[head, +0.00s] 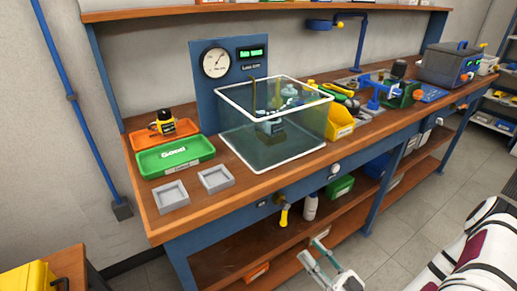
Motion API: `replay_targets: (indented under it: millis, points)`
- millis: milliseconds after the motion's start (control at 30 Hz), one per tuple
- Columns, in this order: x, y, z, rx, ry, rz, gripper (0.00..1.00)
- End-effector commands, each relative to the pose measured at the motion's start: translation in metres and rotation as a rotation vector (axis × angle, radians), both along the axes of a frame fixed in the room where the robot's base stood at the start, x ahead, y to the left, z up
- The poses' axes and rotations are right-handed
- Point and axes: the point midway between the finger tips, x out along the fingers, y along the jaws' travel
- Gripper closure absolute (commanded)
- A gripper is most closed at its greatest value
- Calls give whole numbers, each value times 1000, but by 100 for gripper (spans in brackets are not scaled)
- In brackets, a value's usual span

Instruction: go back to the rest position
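My gripper (310,249) is low in the head view, in front of the bench's lower shelf. Its two fingers are spread apart and I see nothing between them. Part of my white and black arm shows at the lower right. The link between arm and gripper is mostly out of frame. The gripper is apart from the items on the bench top.
The wooden workbench (240,203) carries a clear water tank (260,140), a gauge panel (207,95), a green tray (175,156), an orange tray (185,130) with a yellow-black device, two grey trays (215,178) and a yellow bin (341,122). Floor (410,215) shows at right.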

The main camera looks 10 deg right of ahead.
Motion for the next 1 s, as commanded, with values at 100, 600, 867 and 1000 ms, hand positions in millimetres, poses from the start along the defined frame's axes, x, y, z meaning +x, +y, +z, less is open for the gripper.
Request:
replay_targets:
  millis: [100, 600, 867, 1000]
  points:
    - [1, 1, 6, -42, -26, 17, 66]
    - [-16, 41, 112, -772, -720, 344, 66]
    - [-44, 67, 158, -1053, -1248, 515, 66]
    - [-63, 77, 178, -1148, -1567, 599, 66]
